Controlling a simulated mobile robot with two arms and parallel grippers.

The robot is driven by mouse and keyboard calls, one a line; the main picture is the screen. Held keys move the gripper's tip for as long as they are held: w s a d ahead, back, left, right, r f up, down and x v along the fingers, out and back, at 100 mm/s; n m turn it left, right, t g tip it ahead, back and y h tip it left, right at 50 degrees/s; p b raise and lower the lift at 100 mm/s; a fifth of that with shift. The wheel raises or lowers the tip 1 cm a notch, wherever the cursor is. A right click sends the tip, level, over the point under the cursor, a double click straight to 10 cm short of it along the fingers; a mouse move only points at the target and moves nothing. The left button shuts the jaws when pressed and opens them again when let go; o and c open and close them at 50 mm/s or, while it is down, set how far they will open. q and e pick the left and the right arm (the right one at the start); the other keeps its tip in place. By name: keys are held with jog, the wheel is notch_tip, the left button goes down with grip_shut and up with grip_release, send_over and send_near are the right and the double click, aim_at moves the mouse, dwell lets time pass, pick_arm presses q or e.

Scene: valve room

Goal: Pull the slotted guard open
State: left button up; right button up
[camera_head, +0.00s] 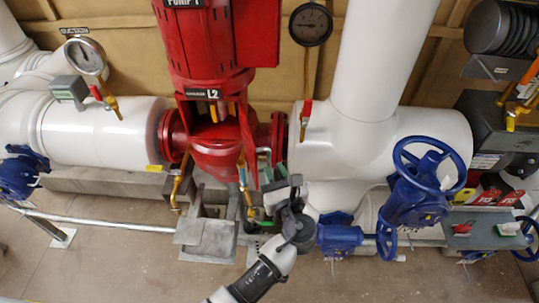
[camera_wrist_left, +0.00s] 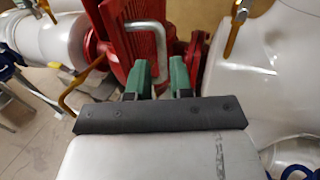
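The slotted guard (camera_wrist_left: 128,38) is a red panel with long slots, seen in the left wrist view. In the head view it shows as a narrow red panel (camera_head: 249,150) on the pump housing, standing out at a steep angle. A bent grey handle (camera_wrist_left: 146,25) is on its face. My left gripper (camera_head: 255,175) is at the guard, its arm coming up from below. In the wrist view its green fingers (camera_wrist_left: 159,72) stand apart, with the handle's lower leg between them. A clear gap shows between the fingertips, and I cannot tell if either touches the handle. My right gripper is out of view.
The red pump (camera_head: 205,45) stands above, between white pipes (camera_head: 95,133). A blue handwheel valve (camera_head: 425,185) is right of my arm. A yellow pipe (camera_wrist_left: 82,82) passes left of the fingers. The floor (camera_head: 400,280) at lower right is clear.

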pick_arm(q)
jog(key=p+v, duration=0.1)
jog(key=v, duration=0.4)
jog(key=shift+s, duration=0.15)
